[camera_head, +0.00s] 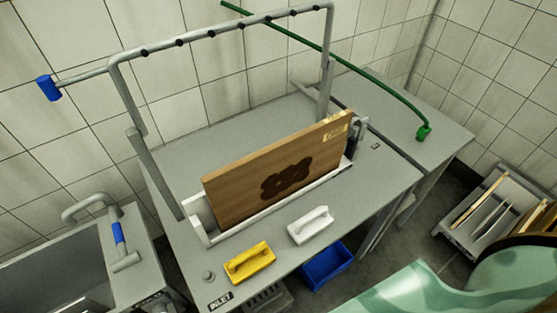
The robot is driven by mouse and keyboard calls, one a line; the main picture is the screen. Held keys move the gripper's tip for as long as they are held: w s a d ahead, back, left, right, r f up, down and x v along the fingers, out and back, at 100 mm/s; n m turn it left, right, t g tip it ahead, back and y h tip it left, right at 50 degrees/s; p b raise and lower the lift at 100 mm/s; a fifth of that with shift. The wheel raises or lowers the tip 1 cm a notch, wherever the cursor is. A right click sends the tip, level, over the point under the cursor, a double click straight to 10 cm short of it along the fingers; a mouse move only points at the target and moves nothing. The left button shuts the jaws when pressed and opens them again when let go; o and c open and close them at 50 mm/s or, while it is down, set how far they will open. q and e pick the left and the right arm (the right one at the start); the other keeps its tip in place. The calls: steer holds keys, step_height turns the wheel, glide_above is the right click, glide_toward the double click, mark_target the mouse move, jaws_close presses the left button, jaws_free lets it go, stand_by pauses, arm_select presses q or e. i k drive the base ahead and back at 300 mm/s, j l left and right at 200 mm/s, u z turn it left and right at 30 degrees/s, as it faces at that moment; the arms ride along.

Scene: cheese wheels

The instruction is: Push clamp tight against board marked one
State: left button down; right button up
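A brown wooden board (245,180) stands on its long edge in a pale holder (232,232) on the grey table. It has a dark clover-like mark on its face and a small yellow label at its upper right corner, too small to read. A grey clamp-like fitting (361,126) is at the board's right end, partly hidden behind it; I cannot tell whether it touches the board. A pale end piece (195,213) is at the left end. Neither of my grippers is in view.
A yellow-handled block (249,263) and a white-handled block (310,225) lie on the table (190,150) in front of the board. A grey pipe frame (222,37) arches over it. A green hose (375,76) runs behind. A blue bin (327,266) is below the front edge.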

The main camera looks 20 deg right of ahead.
mark_target(352, 151)
steer(key=z, duration=1.5)
steer(key=u, duration=0.35)
steer(key=i+l+u, duration=0.1)
steer(key=l+u, duration=0.25)
steer(key=i+l+u, duration=0.1)
steer(key=u, duration=0.25)
steer(key=l+u, duration=0.35)
